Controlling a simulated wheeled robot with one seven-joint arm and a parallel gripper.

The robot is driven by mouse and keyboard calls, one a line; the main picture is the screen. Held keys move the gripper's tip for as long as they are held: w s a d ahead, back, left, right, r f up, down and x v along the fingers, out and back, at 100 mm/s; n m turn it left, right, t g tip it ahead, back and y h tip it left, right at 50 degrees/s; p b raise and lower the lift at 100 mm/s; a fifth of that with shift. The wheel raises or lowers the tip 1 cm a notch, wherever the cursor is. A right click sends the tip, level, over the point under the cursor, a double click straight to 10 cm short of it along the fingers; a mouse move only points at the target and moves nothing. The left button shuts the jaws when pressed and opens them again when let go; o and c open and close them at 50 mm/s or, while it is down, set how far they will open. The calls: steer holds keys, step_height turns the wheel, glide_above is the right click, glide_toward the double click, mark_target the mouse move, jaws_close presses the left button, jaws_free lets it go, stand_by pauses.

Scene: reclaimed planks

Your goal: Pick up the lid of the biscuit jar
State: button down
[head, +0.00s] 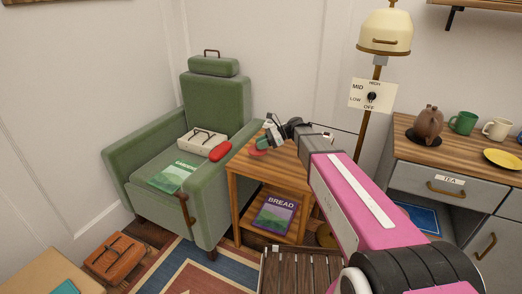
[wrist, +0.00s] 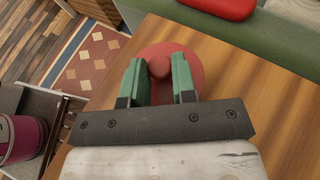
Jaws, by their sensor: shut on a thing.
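The lid is a red disc with a round red knob (wrist: 160,67), seen in the wrist view between my two green fingers. In the head view the red lid (head: 258,153) shows at the left part of the small wooden side table. My gripper (head: 267,141) is over it, with the fingers shut on the lid's knob. I cannot tell whether the lid rests on the table top or hangs just above it. My fingers and palm cover part of the lid. I cannot make out the jar body in either view.
A green armchair (head: 219,104) stands left of the side table (head: 294,173), holding a pale box, a red object (head: 220,151) and a green book. A "BREAD" book (head: 274,215) lies on the table's lower shelf. A lamp and a drawer cabinet (head: 440,182) stand to the right.

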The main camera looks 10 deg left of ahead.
steer(key=s+a+r, duration=0.7)
steer(key=s, duration=0.2)
steer(key=shift+s, duration=0.2)
